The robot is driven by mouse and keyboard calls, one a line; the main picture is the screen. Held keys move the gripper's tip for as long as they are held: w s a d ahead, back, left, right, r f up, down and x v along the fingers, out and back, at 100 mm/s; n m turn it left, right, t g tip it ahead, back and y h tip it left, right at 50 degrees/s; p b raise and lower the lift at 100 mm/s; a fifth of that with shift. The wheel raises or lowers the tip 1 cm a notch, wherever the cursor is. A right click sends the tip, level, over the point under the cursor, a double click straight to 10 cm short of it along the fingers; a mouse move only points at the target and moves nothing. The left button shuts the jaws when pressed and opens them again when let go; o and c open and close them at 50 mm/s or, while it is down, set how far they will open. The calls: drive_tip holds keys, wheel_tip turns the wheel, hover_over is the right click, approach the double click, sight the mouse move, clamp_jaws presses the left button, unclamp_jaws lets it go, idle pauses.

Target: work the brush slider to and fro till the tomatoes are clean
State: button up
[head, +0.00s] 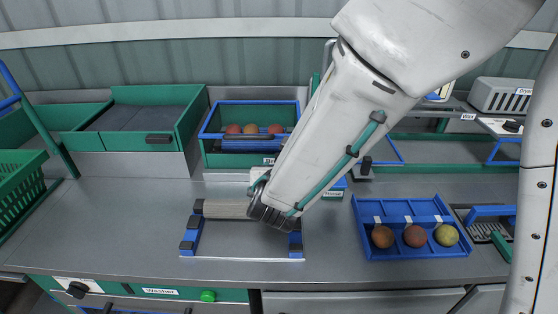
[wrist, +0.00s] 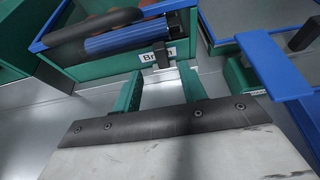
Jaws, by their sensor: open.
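The brush unit is a green bin (head: 212,158) with a blue frame at the back centre; its label is partly hidden in the wrist view (wrist: 52,68). Several reddish-brown tomatoes (head: 250,129) sit inside it. A blue ribbed brush bar (wrist: 125,38) lies along its front, with a black bar (wrist: 95,33) beside it. A small black knob (wrist: 160,54) stands at the front near the label. My gripper (wrist: 160,75) is open, its green fingers apart and empty, a little short of the knob. In the head view my wrist hides the fingertips.
A blue tray (head: 375,249) with three soiled tomatoes stands at right. A pale roller (head: 225,209) in a blue-ended frame lies in front of the bin. Green bins (head: 190,125) stand at left; a dryer (head: 497,95) is at back right.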

drive_tip(key=x, duration=0.7)
drive_tip(key=shift+w+f, duration=0.1)
drive_tip(key=shift+w, duration=0.1)
clamp_jaws()
